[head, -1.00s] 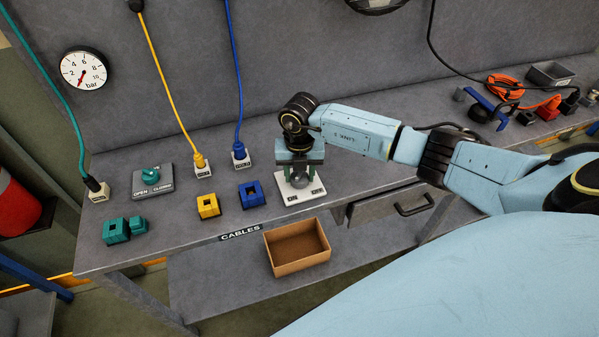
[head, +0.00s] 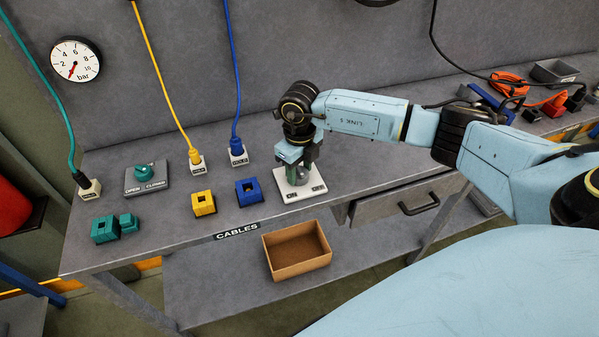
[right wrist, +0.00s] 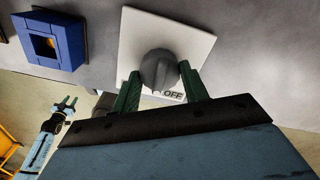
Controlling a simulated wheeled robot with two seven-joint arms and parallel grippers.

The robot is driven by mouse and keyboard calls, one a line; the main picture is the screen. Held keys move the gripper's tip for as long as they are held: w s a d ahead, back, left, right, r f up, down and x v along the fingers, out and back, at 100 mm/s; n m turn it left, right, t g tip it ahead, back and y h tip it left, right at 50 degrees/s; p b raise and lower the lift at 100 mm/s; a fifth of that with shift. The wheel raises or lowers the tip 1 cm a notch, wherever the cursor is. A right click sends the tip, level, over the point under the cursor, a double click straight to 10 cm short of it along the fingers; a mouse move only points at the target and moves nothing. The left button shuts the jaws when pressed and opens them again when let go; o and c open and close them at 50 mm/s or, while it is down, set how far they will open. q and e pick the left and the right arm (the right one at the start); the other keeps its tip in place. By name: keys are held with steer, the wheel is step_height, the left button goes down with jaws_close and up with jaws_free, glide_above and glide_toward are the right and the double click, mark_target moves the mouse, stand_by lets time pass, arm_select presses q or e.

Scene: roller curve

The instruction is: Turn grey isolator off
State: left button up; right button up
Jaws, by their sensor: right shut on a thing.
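The grey isolator is a round grey knob (right wrist: 158,68) on a white plate (head: 287,192) with ON and OFF labels, near the bench's front edge. My right gripper (head: 300,172) points down over it. In the right wrist view the green fingertips (right wrist: 158,80) are shut on the knob, one on each side. OFF (right wrist: 172,95) shows between the fingers; ON is hidden there. The direction the knob points cannot be told. My left gripper (right wrist: 67,103) shows small at the left of the right wrist view, fingers apart and empty.
Blue (head: 249,192), yellow (head: 203,204) and teal (head: 104,229) blocks lie left of the plate. Behind them are plugged cables and a teal OPEN/CLOSED valve (head: 146,173). An open brown box (head: 298,268) is below the bench edge.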

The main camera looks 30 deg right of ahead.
mark_target(300, 169)
steer(key=n+b, duration=0.3)
steer(key=n, duration=0.2)
steer(key=shift+n+b, duration=0.7)
steer(key=shift+n, duration=0.9)
steer(key=o, duration=1)
step_height(300, 169, up, 14)
steer(key=shift+f, duration=0.25)
